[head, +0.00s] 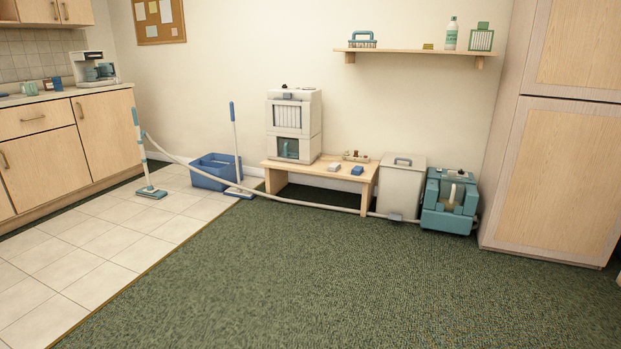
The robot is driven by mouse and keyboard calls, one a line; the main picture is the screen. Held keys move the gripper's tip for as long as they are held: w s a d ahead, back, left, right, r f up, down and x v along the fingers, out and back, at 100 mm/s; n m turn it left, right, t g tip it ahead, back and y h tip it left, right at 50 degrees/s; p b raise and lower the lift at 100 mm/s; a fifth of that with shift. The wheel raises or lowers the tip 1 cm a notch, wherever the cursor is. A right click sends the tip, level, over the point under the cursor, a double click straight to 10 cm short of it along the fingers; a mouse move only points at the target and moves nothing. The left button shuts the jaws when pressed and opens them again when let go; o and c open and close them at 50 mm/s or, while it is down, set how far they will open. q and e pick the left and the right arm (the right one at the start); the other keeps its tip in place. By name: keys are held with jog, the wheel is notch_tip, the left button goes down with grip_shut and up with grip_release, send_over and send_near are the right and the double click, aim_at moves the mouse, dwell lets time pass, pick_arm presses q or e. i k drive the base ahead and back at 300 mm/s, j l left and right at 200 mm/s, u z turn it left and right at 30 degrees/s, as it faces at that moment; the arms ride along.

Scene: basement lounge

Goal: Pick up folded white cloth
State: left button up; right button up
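A small pale item that may be the folded white cloth (333,167) lies on top of the low wooden bench (284,165) against the back wall. It is too small to tell for sure. A small blue item (357,170) lies just right of it, and a little group of small objects (355,156) is behind them. The bench is across the room. Neither of my grippers is in view.
A white two-part appliance (296,115) stands on the bench's left end. A grey bin (401,187) and teal machine (450,201) stand to its right. A hose (290,202) runs along the floor before the bench. Green carpet (300,280) ahead is clear.

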aim_at(334, 167)
jog(key=i, duration=3.4)
jog(key=i+u, duration=0.15)
jog(key=i, duration=0.55)
jog(key=i+l, duration=0.2)
jog(key=i, duration=0.45)
jog(key=i+l+u, duration=0.15)
jog(key=i, duration=0.55)
